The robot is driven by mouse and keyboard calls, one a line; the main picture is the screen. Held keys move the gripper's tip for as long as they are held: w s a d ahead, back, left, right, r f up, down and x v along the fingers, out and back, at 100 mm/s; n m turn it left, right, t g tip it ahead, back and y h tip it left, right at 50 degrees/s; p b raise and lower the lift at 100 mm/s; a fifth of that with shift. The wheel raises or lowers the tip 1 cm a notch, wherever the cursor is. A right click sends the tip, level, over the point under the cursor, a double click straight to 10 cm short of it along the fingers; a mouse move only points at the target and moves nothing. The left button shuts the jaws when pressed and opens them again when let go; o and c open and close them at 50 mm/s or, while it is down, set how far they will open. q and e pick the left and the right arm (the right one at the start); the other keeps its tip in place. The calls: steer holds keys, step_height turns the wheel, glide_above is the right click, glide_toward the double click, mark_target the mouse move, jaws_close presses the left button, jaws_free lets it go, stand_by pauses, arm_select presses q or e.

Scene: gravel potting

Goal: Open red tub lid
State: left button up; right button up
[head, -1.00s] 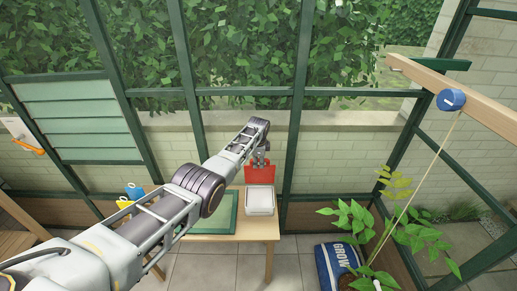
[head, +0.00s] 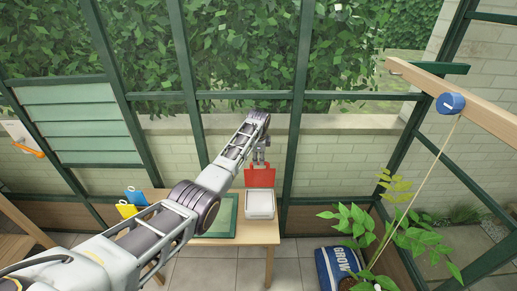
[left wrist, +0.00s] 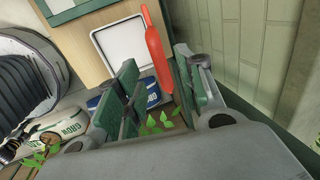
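The red lid (head: 261,178) stands raised, nearly upright, at the back edge of the white tub (head: 260,203) on the wooden table. The tub's pale top faces up. My left gripper (head: 261,160) is at the lid's upper edge in the head view. In the left wrist view, the lid (left wrist: 157,45) shows nearly edge-on beside the tub (left wrist: 123,52). My left gripper's green-padded fingers (left wrist: 160,78) are spread apart, with the lid's near end showing between them. Whether they touch it I cannot tell. My right gripper is not in view.
A green mat (head: 222,218) lies left of the tub on the table. Blue and yellow items (head: 128,203) are partly hidden by my left arm. A blue bag (head: 335,264) and a leafy plant (head: 360,225) are at the right. The glazed wall frame stands close behind the table.

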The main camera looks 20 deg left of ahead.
arm_select(q)
steer(key=v, duration=0.6)
stand_by(0.6)
